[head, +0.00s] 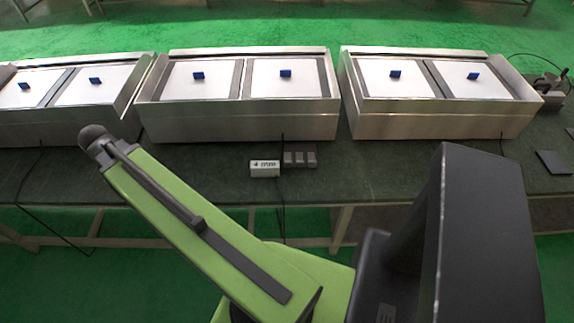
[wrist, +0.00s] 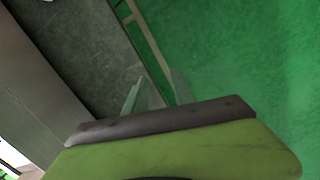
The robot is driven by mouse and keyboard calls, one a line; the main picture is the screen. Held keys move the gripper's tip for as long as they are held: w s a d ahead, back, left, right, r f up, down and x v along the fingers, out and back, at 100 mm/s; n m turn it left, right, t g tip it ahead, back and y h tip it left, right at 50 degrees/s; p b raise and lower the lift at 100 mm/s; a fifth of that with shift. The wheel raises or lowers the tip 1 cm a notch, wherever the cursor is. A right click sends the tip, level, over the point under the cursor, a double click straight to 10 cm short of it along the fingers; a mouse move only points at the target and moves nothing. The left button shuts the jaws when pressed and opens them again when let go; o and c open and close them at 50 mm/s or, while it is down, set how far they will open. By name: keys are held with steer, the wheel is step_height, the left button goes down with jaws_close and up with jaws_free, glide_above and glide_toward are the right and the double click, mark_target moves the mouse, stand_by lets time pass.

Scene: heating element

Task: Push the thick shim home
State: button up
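I cannot pick out the thick shim for certain. Small blue blocks stand on the white plates of the metal units, such as one (head: 285,73) on the right plate of the middle unit (head: 230,122). A small dark grey piece with several lighter squares (head: 300,158) lies on the bench in front of that unit. My gripper (wrist: 158,92) shows in the wrist view as two pale, see-through fingertips, apart with nothing between them. They are over the bench edge and green floor. In the head view my arm reaches up and left; its fingertips cannot be made out.
A white box with a display (head: 265,169) sits there with a cable. The left unit (head: 55,125) and right unit (head: 440,118) flank the middle one. A dark flat plate (head: 554,162) lies far right.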

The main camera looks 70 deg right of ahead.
steer(key=s+d+f+n+g+b, duration=0.1)
steer(key=s+d, duration=0.3)
steer(key=d, duration=0.6)
steer(key=s+d+f, duration=0.1)
steer(key=s+d, duration=0.3)
steer(key=d, duration=0.6)
steer(key=n+g+b, duration=0.2)
steer(key=g, duration=0.1)
glide_above(288, 158)
steer(key=w+a, duration=0.5)
steer(key=a, duration=0.2)
steer(key=shift+t, duration=0.3)
steer(key=b+x, duration=0.5)
steer(key=x, duration=0.1)
steer(key=b+x, duration=1.1)
steer(key=shift+s+d+f, duration=0.25)
steer(key=shift+s+d, duration=0.05)
steer(key=shift+d, duration=0.1)
steer(key=shift+r, duration=0.1)
jaws_close()
